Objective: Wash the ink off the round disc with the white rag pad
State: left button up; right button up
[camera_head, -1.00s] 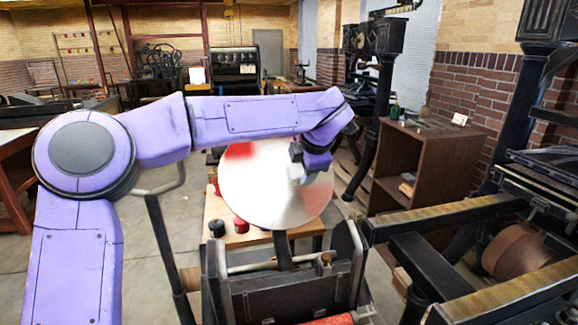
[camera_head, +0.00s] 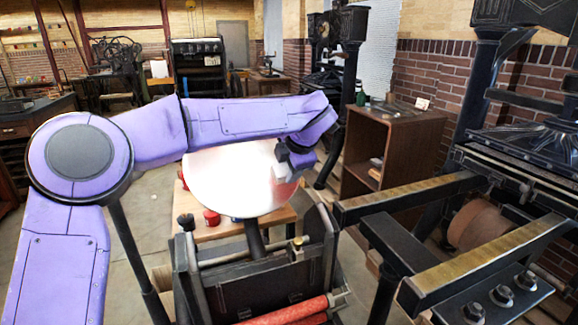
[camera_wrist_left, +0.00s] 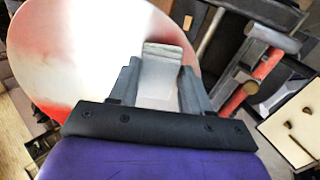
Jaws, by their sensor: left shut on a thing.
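The round disc (camera_head: 225,185) stands tilted on the press, pale and shiny with a strong glare. A reddish patch shows at its right, by the pad. In the left wrist view the disc (camera_wrist_left: 85,45) has red ink along its left and lower edge and a white middle. My left gripper (camera_head: 286,160) is shut on the white rag pad (camera_wrist_left: 160,75), at the disc's right part. The pad (camera_head: 281,174) is over the disc's face; I cannot tell whether it touches. My right gripper is not in view.
The press body (camera_head: 250,275) with red rollers (camera_head: 290,312) is below the disc. Red and dark ink tins (camera_head: 211,218) stand on a small wooden table behind it. A brown cabinet (camera_head: 400,150) and black press rails (camera_head: 480,245) are at the right.

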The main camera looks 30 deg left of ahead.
pick_arm(q)
jog(key=shift+w+a+f, duration=0.2)
jog(key=shift+a+f, duration=0.05)
jog(key=shift+f, duration=0.2)
dwell(0.4)
